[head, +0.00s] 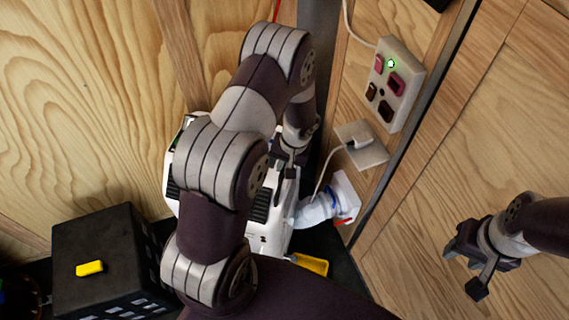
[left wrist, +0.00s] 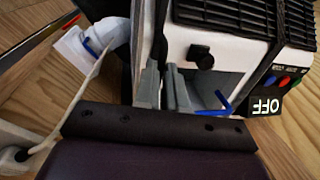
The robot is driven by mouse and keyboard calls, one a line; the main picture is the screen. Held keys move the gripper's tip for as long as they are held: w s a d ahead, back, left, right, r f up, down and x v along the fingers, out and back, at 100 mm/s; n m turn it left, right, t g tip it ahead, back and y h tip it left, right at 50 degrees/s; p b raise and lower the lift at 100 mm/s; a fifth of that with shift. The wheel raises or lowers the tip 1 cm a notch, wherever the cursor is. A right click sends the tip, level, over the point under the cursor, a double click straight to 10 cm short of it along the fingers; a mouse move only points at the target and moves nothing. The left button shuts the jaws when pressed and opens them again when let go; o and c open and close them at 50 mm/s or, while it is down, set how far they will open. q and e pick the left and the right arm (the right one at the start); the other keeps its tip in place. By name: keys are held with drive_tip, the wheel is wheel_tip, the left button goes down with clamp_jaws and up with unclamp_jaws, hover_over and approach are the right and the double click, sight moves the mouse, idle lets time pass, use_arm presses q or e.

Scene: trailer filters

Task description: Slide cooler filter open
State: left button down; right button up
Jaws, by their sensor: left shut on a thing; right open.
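The cooler (head: 272,238) is a white box with black vents, standing in the corner and partly hidden behind my left arm. In the left wrist view the cooler (left wrist: 228,52) shows a black knob (left wrist: 201,56), a blue L-shaped lever (left wrist: 218,104) and a lit "OFF" sign. My left gripper (head: 287,168) is at the cooler's top far side. In the left wrist view its fingers (left wrist: 166,82) are close together against the cooler's edge, shut on what seems to be the cooler filter; the held part is mostly hidden. My right gripper (head: 468,270) is open and empty, away from the cooler.
A black crate-like box (head: 90,255) with a yellow piece (head: 90,268) on top stands at the left. A white hose (head: 315,212) joins the cooler to a wall fitting. A power strip (head: 397,85) and a plugged outlet (head: 362,145) are on the wooden wall, with a cord hanging nearby.

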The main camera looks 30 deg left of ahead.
use_arm(q)
drive_tip(key=shift+r, duration=0.1)
wheel_tip(320, 180, up, 22)
drive_tip(key=p, duration=1.4)
drive_tip(key=shift+w+r, duration=0.15)
drive_tip(key=shift+w, duration=0.05)
drive_tip(key=c, duration=1.4)
unclamp_jaws()
drive_tip(key=shift+r, duration=0.1)
drive_tip(key=shift+c, duration=0.2)
drive_tip(key=shift+o, duration=1.2)
drive_tip(key=shift+s, duration=0.2)
